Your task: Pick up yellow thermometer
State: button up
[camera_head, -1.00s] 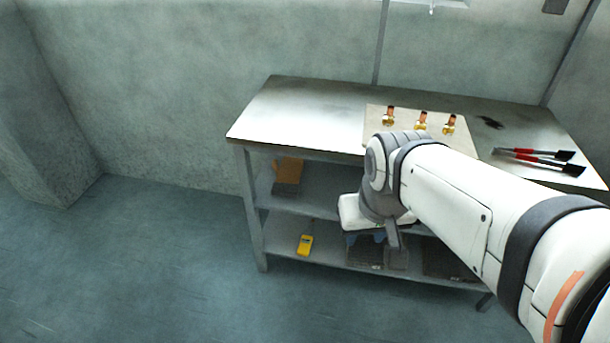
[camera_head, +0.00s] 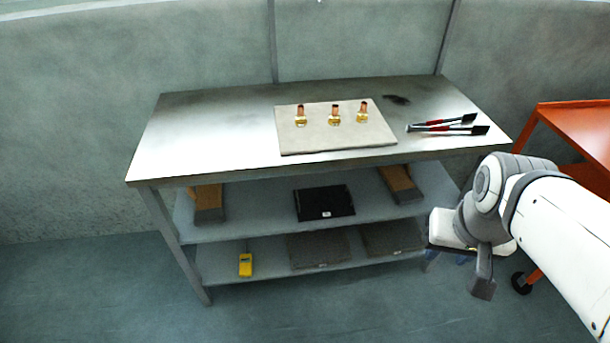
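The yellow thermometer (camera_head: 246,265) is a small handheld device with a thin dark probe or antenna at its top. It stands or lies at the front left of the bottom shelf (camera_head: 273,273) of the metal table. My gripper (camera_head: 482,288) hangs at the end of my arm at the right, in front of the table's right end and well away from the thermometer. Its fingers are small and partly hidden, so I cannot tell whether they are open. I see nothing held in it.
Two dark mesh pieces (camera_head: 318,249) lie right of the thermometer. The middle shelf (camera_head: 258,208) above holds a black case (camera_head: 325,203) and brown blocks. The tabletop (camera_head: 210,125) has a board (camera_head: 335,142) with brass fittings, plus brushes (camera_head: 448,126). An orange cart (camera_head: 575,120) stands right. Floor at front left is clear.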

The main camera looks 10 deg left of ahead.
aim_at(245, 261)
jog(key=z, duration=1.6)
jog(key=k, duration=2.3)
jog(key=u, duration=1.7)
jog(key=i, duration=1.3)
